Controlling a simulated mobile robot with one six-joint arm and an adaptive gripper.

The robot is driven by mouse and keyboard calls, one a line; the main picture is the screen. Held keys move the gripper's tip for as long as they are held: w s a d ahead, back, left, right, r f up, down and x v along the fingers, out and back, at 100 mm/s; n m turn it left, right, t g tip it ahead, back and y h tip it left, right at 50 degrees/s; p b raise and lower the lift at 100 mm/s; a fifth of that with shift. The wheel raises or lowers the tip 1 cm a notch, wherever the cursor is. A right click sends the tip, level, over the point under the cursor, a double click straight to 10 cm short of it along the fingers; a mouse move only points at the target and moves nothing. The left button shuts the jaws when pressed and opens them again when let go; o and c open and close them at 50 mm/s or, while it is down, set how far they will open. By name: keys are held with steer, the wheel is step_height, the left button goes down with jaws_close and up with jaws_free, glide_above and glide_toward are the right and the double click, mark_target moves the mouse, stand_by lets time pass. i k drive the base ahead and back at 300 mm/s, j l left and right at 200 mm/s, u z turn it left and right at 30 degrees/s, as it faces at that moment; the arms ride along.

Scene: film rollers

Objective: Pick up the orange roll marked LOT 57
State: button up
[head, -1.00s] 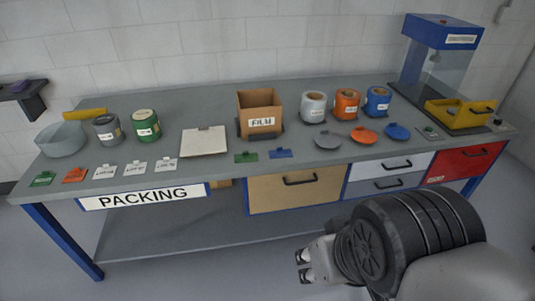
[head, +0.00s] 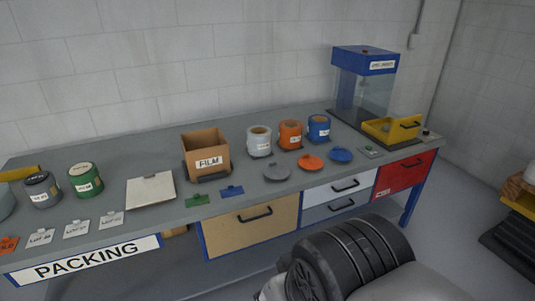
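An orange roll (head: 291,135) stands upright on the grey bench, between a light grey roll (head: 259,142) and a blue roll (head: 319,129). It has a small white label at its front, too small to read, so I cannot confirm LOT 57. An orange disc (head: 311,162) lies flat in front of it. My gripper (head: 264,293) is only partly in view at the bottom edge, well in front of and below the bench top. Its fingertips are cut off or too small to judge.
A FILM carton (head: 207,155) stands left of the rolls. Grey (head: 277,172) and blue (head: 341,155) discs lie in front. A blue-topped clear case (head: 364,85) and a yellow tray (head: 391,130) stand right. Drawers face me below.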

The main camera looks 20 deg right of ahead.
mark_target(290, 132)
steer(key=i+l+z, duration=0.15)
steer(key=i+l, duration=0.15)
steer(key=i+l+z, duration=0.2)
steer(key=i, duration=0.35)
steer(key=i+l+z, duration=0.15)
steer(key=i, duration=0.3)
steer(key=i+l+z, duration=0.15)
steer(key=i, duration=0.3)
steer(key=i+l+z, duration=0.1)
steer(key=i, duration=0.55)
